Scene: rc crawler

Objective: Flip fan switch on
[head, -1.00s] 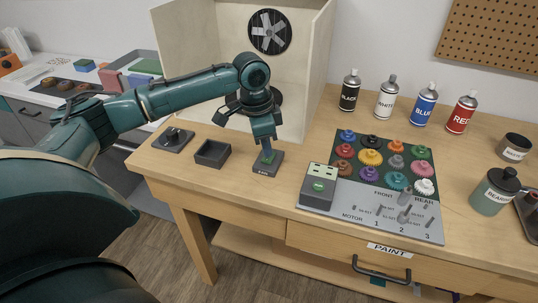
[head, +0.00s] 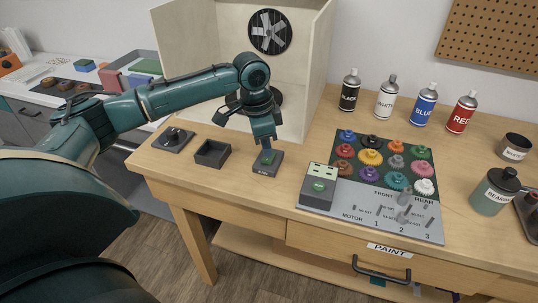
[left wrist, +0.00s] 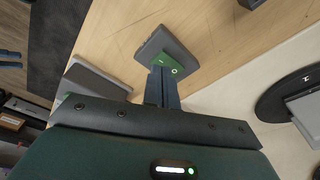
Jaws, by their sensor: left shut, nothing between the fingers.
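The fan switch is a small dark box with a green rocker (head: 268,158), on the table in front of the spray booth. It also shows in the left wrist view (left wrist: 172,60), where the rocker carries a round mark near one end. My left gripper (head: 267,146) is shut and empty, pointing down with its fingertips at the rocker. In the left wrist view the fingertips (left wrist: 160,72) overlap the rocker's near part; I cannot tell whether they press on it. The fan (head: 270,32) is in the booth's back wall. My right gripper is not in view.
A small open dark tray (head: 212,154) and a dark fixture (head: 173,139) stand left of the switch. A gear board (head: 340,205) with a second green-buttoned box (head: 318,190) lies to the right. Several spray cans stand behind it. The booth wall (head: 318,75) rises close behind my gripper.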

